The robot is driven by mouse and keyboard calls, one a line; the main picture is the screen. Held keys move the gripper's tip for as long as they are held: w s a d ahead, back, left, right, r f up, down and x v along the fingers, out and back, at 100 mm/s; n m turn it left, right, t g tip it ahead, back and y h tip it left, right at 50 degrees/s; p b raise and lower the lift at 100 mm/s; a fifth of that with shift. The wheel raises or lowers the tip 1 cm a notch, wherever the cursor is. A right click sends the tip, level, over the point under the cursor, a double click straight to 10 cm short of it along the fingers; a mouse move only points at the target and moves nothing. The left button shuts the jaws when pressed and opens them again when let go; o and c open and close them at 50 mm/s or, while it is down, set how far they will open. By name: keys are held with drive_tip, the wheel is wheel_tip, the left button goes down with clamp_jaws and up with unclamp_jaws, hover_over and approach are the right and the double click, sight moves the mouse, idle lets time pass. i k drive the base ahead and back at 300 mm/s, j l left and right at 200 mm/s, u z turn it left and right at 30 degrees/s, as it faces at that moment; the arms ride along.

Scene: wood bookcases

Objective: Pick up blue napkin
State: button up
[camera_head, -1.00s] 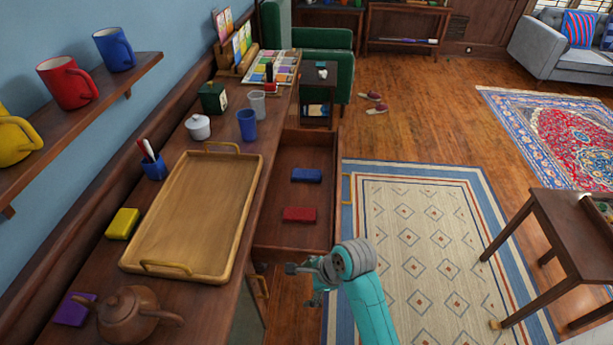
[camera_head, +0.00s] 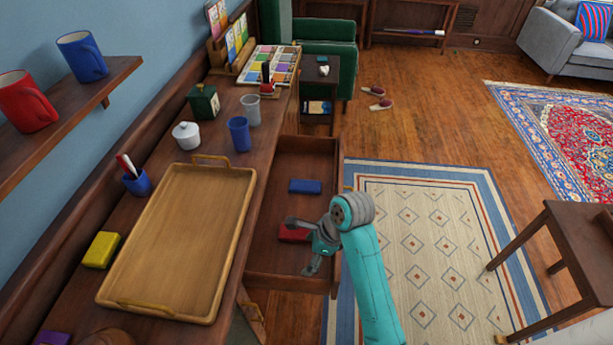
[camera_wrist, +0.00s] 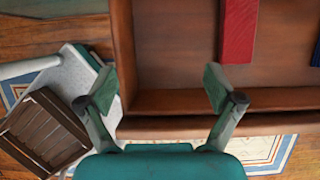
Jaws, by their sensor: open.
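The blue napkin (camera_head: 305,186), a small folded block, lies in the open drawer (camera_head: 290,265), toward its far half. A red folded napkin (camera_head: 288,233) lies nearer in the same drawer, partly hidden by my arm. My gripper (camera_head: 301,245) is open and empty over the drawer's near end, close to the red napkin and short of the blue one. In the wrist view my gripper's two fingers (camera_wrist: 160,88) stand apart near the drawer's edge. The red napkin shows there at the top (camera_wrist: 238,30), and a sliver of blue shows at the right edge (camera_wrist: 317,52).
The counter beside the drawer holds a wooden tray (camera_head: 240,220), a yellow block (camera_head: 101,250), a blue cup (camera_head: 239,134) and a white lidded pot (camera_head: 187,135). A shelf with mugs (camera_head: 82,56) juts out at left. A small table (camera_head: 575,240) stands at right. The patterned rug (camera_head: 430,240) between is clear.

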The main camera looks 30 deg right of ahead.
sight(306, 186)
drive_tip(key=i+l, duration=0.85)
drive_tip(key=l, duration=0.1)
